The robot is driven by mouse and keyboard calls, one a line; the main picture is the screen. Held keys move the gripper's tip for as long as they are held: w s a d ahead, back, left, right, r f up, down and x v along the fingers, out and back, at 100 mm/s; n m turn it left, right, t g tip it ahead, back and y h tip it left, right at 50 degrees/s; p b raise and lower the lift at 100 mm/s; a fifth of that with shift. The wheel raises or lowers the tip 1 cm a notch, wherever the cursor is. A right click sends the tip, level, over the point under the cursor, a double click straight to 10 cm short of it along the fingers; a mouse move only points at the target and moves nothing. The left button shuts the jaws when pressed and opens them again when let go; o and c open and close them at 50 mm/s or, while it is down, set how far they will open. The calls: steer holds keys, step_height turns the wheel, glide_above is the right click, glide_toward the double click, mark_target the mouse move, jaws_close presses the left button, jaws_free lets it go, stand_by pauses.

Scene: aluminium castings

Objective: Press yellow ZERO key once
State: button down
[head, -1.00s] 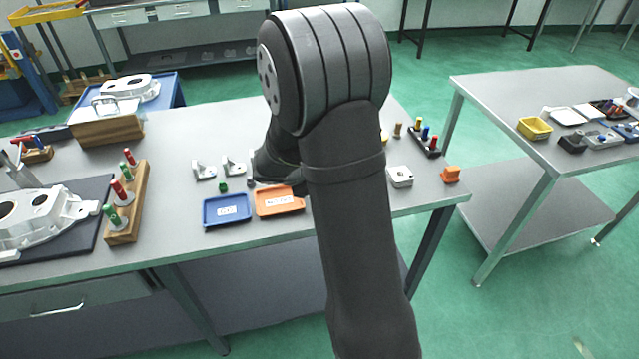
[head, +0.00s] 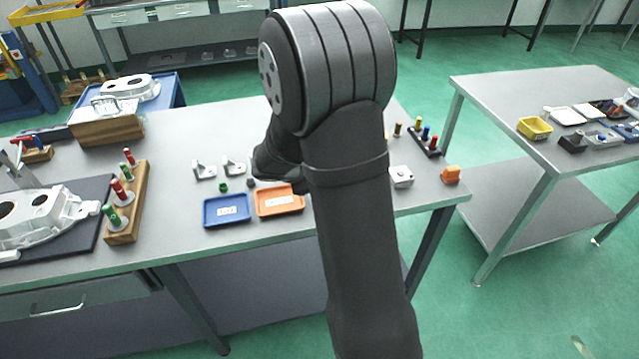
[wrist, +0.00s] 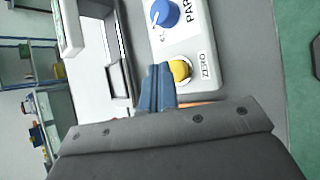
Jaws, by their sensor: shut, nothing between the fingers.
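The yellow ZERO key (wrist: 181,69) is a round button in a pale ring on a light panel, with a "ZERO" label beside it in the wrist view. My gripper (wrist: 158,72) shows there with its blue-grey fingers closed together and empty. The fingertips appear just left of the key, overlapping the edge of its ring in the picture. I cannot tell whether they touch it. In the head view my arm hides the key and the gripper.
A blue knob (wrist: 164,13) sits on the same panel near the key. In the head view, a blue tray (head: 227,210) and an orange tray (head: 278,200) lie at the bench's front edge. A white block (head: 401,177) stands right of my arm.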

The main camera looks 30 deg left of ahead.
steer(key=shift+r, duration=0.2)
steer(key=shift+r, duration=0.1)
steer(key=shift+r, duration=2.4)
steer(key=shift+f, duration=0.1)
step_height(320, 180, up, 4)
steer(key=shift+f, duration=0.1)
